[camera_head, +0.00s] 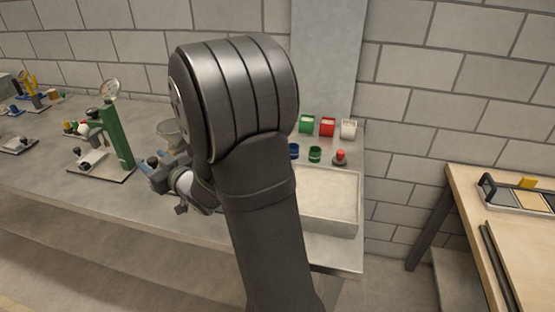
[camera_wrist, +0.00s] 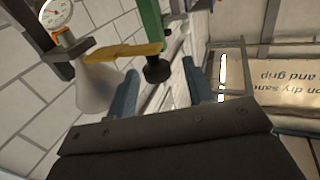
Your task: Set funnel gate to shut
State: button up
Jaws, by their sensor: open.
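The pale funnel (camera_wrist: 97,88) is in the left of the wrist view. A yellow bar (camera_wrist: 125,52) crosses its mouth area and ends near a black knob (camera_wrist: 157,68); this looks like the funnel gate, but I cannot tell its setting. My gripper (camera_wrist: 172,66) is open, and its blue-grey fingers stand on either side of the knob in the picture. I cannot tell whether they touch it. In the head view the funnel (camera_head: 168,133) is partly hidden behind my arm, and my gripper (camera_head: 152,165) shows just below it.
A green post (camera_head: 118,138) with a dial gauge stands left on the grey bench. A sand tray (camera_head: 328,198) lies right of my arm. Green, red and white bins (camera_head: 327,126) stand behind it. A wooden table (camera_head: 510,215) is far right.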

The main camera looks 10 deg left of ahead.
jog(key=v, duration=1.6)
jog(key=w+d+m+t+h, duration=0.5)
jog(key=w+d+h, duration=0.3)
jog(key=w+d, duration=0.5)
jog(key=shift+w+d+r+m+t+h, duration=0.4)
jog(key=shift+d+t, duration=0.5)
jog(key=shift+d, duration=1)
jog(key=s+a+n+g+y, duration=0.65)
jog(key=s+a+y, duration=0.25)
jog(key=s+a, duration=0.65)
jog(key=shift+m, duration=0.35)
jog(key=x, duration=0.6)
jog(key=f+x, duration=0.1)
jog(key=x, duration=0.6)
jog(key=w+x, duration=0.1)
jog(key=x, duration=0.5)
jog(key=shift+f, duration=0.15)
jog(key=shift+d, duration=0.1)
